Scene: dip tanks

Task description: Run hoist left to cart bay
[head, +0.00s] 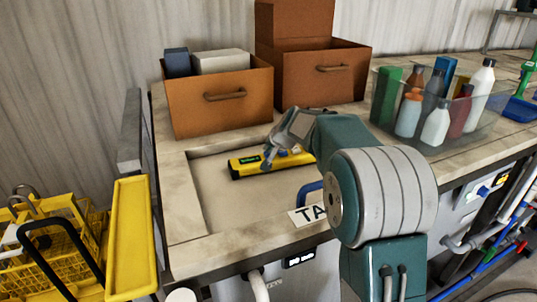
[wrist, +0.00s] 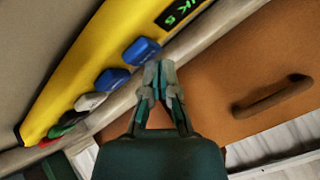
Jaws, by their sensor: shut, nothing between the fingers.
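A yellow control pendant (head: 246,168) with a small green-lit display lies in the recess of the bench top. The display's text is cut off at the top. My gripper (wrist: 160,70) is shut and empty, its fingertips close beside the upper blue button. Whether they touch it I cannot tell. In the head view my gripper (head: 267,161) hides part of the pendant.
Two brown boxes (head: 221,103) stand behind the recess. A clear bin (head: 397,129) of bottles stands to the right. Yellow baskets (head: 60,235) and a yellow tray (head: 132,236) are at the left, beside the bench. Pipes run along the bench's front right.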

